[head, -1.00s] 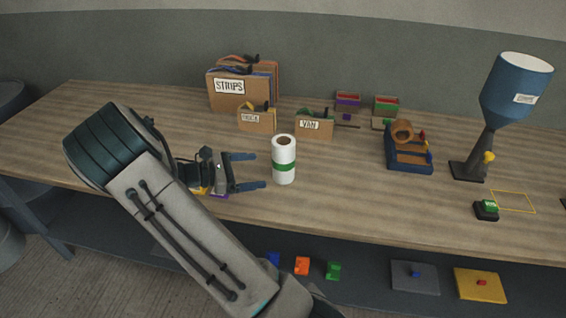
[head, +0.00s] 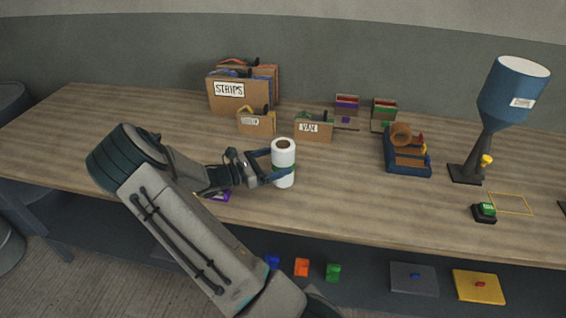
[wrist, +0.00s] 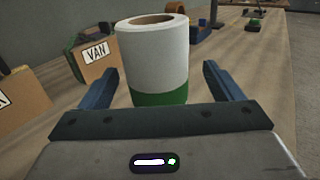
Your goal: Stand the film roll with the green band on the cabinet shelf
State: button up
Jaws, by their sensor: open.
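The film roll with the green band (head: 283,152) stands upright on the workbench, white with a brown core. It also shows in the wrist view (wrist: 158,55), between and just ahead of my fingers, its lower part hidden by the gripper body. My gripper (head: 272,166) is open, with its fingers on either side of the roll; they also show in the wrist view (wrist: 158,88) with a gap at each side. I cannot tell whether a finger touches it. No cabinet can be made out; a shelf (head: 370,262) runs under the bench.
Behind the roll stand cardboard boxes marked STRIPS (head: 229,103) and VAN (head: 313,131). A blue tape holder (head: 408,165) and a blue funnel on a stand (head: 513,92) are to the right. Bench surface (head: 340,195) right of the roll is clear.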

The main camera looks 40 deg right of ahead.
aim_at(289, 157)
jog(key=p+x, duration=0.1)
jog(key=x, duration=0.4)
jog(key=shift+w+f, duration=0.1)
jog(key=shift+w, duration=0.05)
jog(key=c, duration=1.5)
jog(key=shift+a, duration=0.1)
